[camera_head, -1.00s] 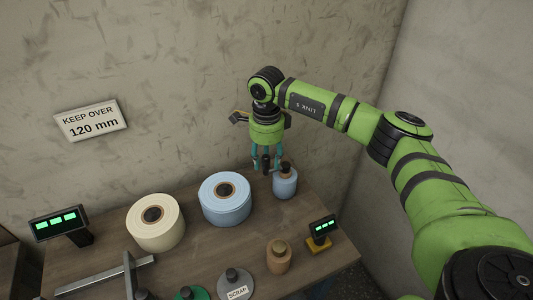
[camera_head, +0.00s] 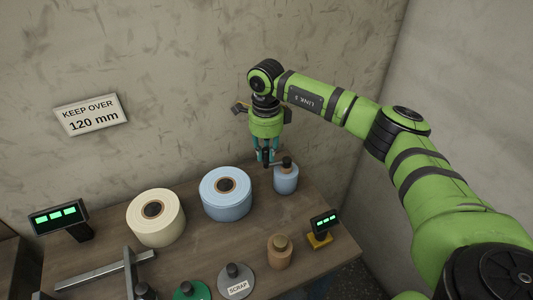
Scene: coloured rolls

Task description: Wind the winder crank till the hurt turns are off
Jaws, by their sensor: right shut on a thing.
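My right gripper (camera_head: 265,157), with teal fingers, points down behind the big rolls. It is shut on the dark crank (camera_head: 277,164) at its left end. The crank runs from there to the dark hub on top of a small light-blue roll (camera_head: 286,181), which stands upright at the back right of the table. A larger light-blue roll (camera_head: 240,206) with a brown core lies to its left. No damaged turns can be made out at this size. My left gripper is out of view.
A cream roll (camera_head: 165,228), a left display (camera_head: 58,219) and a small display (camera_head: 323,224) stand on the table (camera_head: 205,245). A brown spool (camera_head: 279,256), a grey SCRAP holder (camera_head: 236,288), a green base and a metal bar frame lie in front. A wall sign reads "KEEP OVER 120 mm" (camera_head: 92,116).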

